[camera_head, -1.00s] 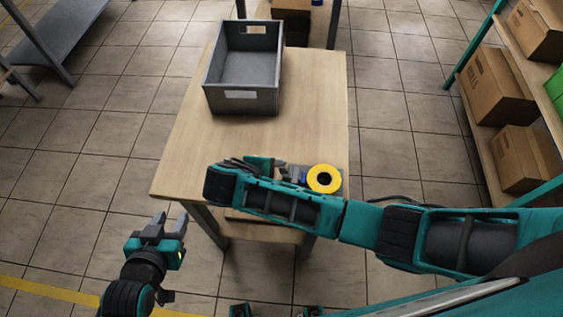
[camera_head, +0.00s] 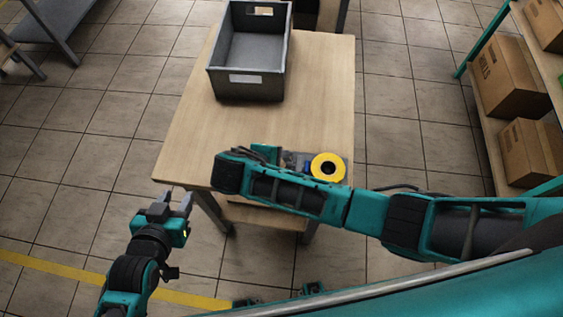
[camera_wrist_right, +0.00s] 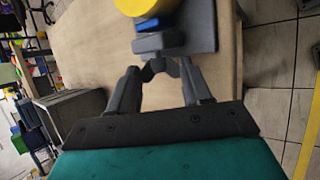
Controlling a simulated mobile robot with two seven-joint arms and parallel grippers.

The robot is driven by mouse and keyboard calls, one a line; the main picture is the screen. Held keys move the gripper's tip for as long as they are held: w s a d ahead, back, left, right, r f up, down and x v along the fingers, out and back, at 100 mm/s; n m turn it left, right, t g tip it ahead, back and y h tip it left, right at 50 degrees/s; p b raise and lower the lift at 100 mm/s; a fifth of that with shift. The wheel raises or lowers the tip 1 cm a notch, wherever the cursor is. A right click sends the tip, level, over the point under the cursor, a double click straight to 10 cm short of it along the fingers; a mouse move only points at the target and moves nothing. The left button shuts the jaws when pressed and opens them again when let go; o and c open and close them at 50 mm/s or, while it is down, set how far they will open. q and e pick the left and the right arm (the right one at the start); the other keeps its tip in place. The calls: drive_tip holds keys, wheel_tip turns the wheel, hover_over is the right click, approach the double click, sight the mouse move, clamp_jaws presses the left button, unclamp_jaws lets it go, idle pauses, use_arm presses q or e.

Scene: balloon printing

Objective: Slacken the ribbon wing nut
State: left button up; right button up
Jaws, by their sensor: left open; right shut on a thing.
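The yellow ribbon roll (camera_head: 328,167) sits at the table's right front part, on a grey device that my right arm mostly hides in the head view. In the right wrist view the yellow roll (camera_wrist_right: 146,5) is at the top, with a blue part (camera_wrist_right: 147,25) and a grey block (camera_wrist_right: 158,43) below it. My right gripper (camera_wrist_right: 160,68) is shut on a small dark part just under the grey block, which I take for the wing nut; its shape is largely hidden. My left gripper (camera_head: 172,203) is open and empty, left of the table's front corner.
A grey open bin (camera_head: 246,86) stands at the back of the wooden table (camera_head: 190,140). The table's middle is clear. A shelf with cardboard boxes (camera_head: 505,75) stands at the right. Tiled floor is free left of the table.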

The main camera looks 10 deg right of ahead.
drive_tip(key=shift+w+r+g+y, duration=0.1)
drive_tip(key=shift+w+g+y, duration=0.15)
drive_tip(key=shift+g, duration=0.55)
drive_tip(key=shift+c, duration=0.3)
drive_tip(key=g, duration=0.1)
drive_tip(key=n+g+y, duration=0.1)
drive_tip(key=g, duration=0.1)
drive_tip(key=shift+w+d+g, duration=0.15)
drive_tip(key=shift+w+g, duration=0.05)
drive_tip(key=shift+g, duration=0.1)
drive_tip(key=o, duration=0.8)
drive_tip(key=shift+r, duration=0.15)
